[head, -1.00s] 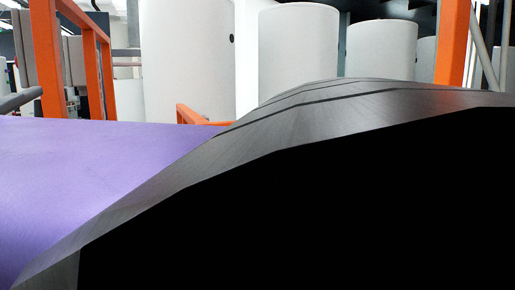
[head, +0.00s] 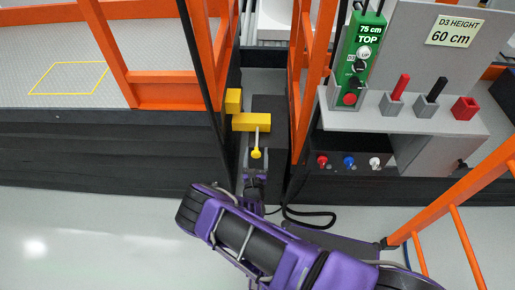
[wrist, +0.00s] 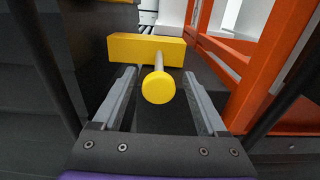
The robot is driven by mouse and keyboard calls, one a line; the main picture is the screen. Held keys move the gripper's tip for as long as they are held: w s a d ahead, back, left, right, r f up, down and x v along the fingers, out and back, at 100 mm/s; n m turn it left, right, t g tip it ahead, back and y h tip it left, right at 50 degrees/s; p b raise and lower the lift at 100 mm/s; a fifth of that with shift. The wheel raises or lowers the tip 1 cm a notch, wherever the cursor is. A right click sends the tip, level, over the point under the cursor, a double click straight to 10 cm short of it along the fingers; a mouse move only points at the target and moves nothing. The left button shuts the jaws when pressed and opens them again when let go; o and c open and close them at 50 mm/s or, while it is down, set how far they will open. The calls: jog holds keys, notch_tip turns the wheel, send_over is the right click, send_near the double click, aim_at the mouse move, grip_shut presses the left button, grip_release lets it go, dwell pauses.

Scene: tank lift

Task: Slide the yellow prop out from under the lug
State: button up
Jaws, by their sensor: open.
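The yellow prop (head: 251,122) is a yellow block with a pale rod and round yellow knob pointing towards me. In the wrist view the prop (wrist: 146,48) lies crosswise ahead, its knob between my fingers. A second yellow piece, seemingly the lug (head: 233,101), sits at the platform's side, just behind the prop's left end; I cannot tell if they touch. My gripper (head: 256,172) is open, just in front of the prop. In the wrist view the gripper's fingers (wrist: 160,76) stand either side of the rod and knob, with gaps showing.
An orange-railed platform (head: 175,105) stands at left. Orange rails (head: 300,90) stand close on the right. A grey console (head: 400,118) carries levers, a green control box (head: 362,60) and a "60 cm" sign (head: 455,31). A black cable (head: 310,222) lies beside my arm. Floor at lower left is clear.

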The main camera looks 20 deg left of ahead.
jog(key=shift+c, duration=0.3)
grip_shut()
jog(key=shift+f, duration=0.1)
dwell(1.1)
